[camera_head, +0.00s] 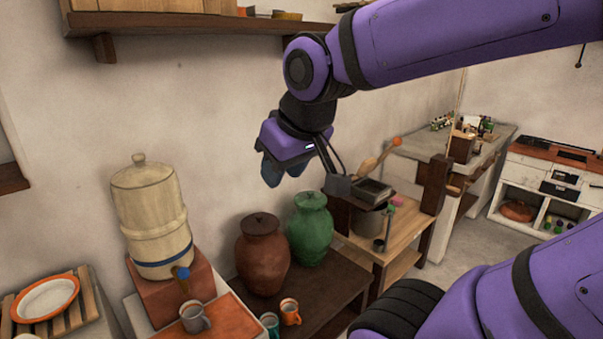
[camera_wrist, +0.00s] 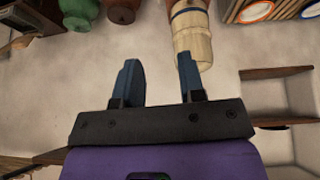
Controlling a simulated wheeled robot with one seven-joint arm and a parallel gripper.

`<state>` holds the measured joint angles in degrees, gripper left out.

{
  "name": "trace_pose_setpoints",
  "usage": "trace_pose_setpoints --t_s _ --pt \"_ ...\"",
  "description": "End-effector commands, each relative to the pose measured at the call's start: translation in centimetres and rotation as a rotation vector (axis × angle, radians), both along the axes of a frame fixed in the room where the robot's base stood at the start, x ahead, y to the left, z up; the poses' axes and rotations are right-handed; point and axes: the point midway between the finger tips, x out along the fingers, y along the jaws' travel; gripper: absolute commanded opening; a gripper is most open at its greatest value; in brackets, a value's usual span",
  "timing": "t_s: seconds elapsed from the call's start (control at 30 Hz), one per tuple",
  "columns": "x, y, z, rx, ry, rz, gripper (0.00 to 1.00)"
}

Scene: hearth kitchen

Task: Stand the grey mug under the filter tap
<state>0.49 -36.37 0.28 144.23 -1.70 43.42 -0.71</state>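The grey mug (camera_head: 195,319) stands upright on an orange-red surface, just below the filter tap, its handle to the right. The tap (camera_head: 182,275) has a blue knob and sits low on the front of the cream water filter (camera_head: 152,220). The tap's lower end is close to the mug's rim; I cannot tell whether it is exactly over the opening. My gripper (camera_head: 283,168) is up in the air, right of the filter and well above the mug. In the wrist view, my gripper (camera_wrist: 160,78) has its fingers apart with nothing between them. The filter also shows there (camera_wrist: 193,38).
A brown jar (camera_head: 262,260) and a green jar (camera_head: 311,232) stand right of the filter. A teal mug (camera_head: 269,324) and an orange mug (camera_head: 290,312) are in front of them. A plate (camera_head: 45,298) lies on a slatted rack at left. A wooden shelf (camera_head: 190,24) runs above.

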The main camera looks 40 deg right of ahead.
Motion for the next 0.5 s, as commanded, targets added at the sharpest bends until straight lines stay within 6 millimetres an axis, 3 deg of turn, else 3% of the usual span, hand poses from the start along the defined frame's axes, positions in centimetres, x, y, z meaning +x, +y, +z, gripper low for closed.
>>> trace_pose_setpoints --t_s 0.1,0.2,0.5 --pt "-2.9 0.3 0.6 0.023 0.017 -0.010 0.37" --pt "-4.3 0.5 0.8 0.035 0.031 -0.015 0.37" --pt "-4.9 0.6 0.8 0.040 0.040 -0.017 0.37"
